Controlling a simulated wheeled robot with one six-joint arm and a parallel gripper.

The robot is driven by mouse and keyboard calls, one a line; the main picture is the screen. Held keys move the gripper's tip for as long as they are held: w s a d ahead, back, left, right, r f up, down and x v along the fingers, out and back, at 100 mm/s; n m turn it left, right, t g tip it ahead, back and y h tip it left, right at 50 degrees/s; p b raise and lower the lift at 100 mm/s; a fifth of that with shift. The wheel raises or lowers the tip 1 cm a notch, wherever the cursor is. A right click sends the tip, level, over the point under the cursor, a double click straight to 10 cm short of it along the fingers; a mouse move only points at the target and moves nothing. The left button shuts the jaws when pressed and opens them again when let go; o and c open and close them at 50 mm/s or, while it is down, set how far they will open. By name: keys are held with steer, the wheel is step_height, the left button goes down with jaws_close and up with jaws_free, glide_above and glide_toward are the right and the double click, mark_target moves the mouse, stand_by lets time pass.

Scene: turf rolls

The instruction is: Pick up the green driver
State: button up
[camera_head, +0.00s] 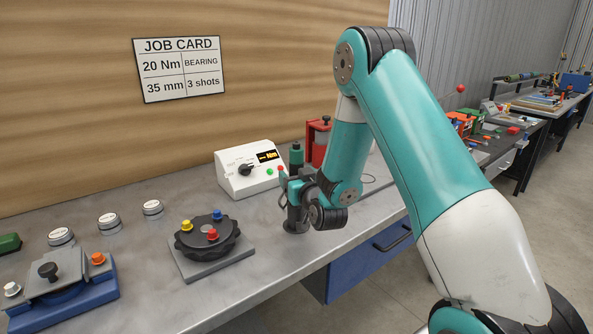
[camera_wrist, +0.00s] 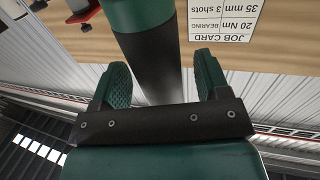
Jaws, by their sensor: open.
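The green driver (camera_head: 296,156) stands upright on the bench beside the white controller box, with its green upper part showing above my gripper (camera_head: 292,187). A dark round base (camera_head: 295,222) shows below the gripper. In the wrist view, which is upside down, the driver's dark shaft (camera_wrist: 152,68) and green body lie between the two green padded fingers of my gripper (camera_wrist: 160,78). My wrist hides part of the driver in the head view.
A white controller box (camera_head: 249,171) stands just left, and a red unit (camera_head: 318,143) stands behind. A black fixture with coloured knobs (camera_head: 207,238) and a blue-based fixture (camera_head: 65,287) lie front left. A job card (camera_head: 179,68) hangs on the wall.

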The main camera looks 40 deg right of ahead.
steer(key=shift+p+x, duration=0.5)
steer(key=shift+x, duration=0.5)
steer(key=shift+c, duration=0.5)
steer(key=c, duration=1)
steer(key=shift+r, duration=0.1)
step_height(320, 180, up, 20)
steer(key=p, duration=1.8)
steer(key=shift+p, duration=0.4)
